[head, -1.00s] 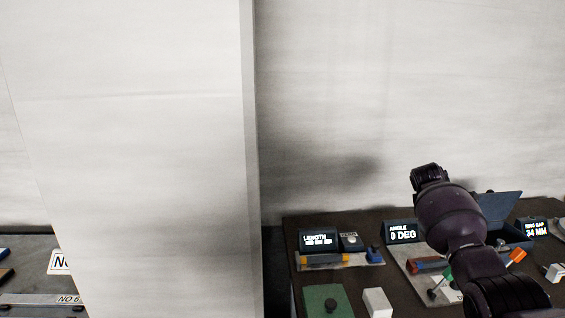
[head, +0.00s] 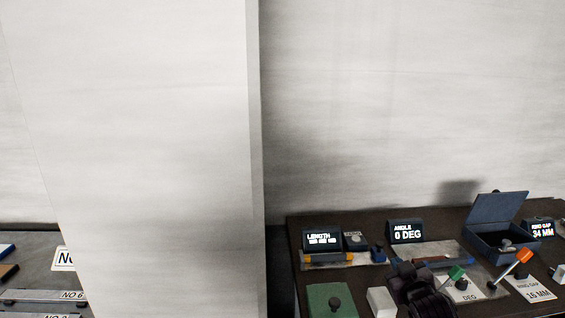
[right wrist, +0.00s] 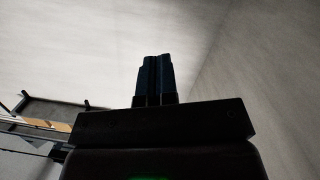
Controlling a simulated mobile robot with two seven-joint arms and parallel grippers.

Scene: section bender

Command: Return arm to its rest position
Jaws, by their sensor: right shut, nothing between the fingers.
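My right arm (head: 424,292) shows as a dark rounded part at the bottom of the head view, low in front of the bench. Its fingertips cannot be made out there. In the right wrist view my right gripper (right wrist: 155,62) points up with its two dark blue fingers together and nothing between them. Pale wall surfaces lie behind the fingers. My left gripper is in neither current view.
The dark bench carries a LENGTH display (head: 321,240), an ANGLE display (head: 405,232) reading 0 DEG, an open blue box (head: 494,242), a green-handled lever (head: 456,272) and an orange-handled lever (head: 523,256). A white pillar (head: 160,160) stands left of it.

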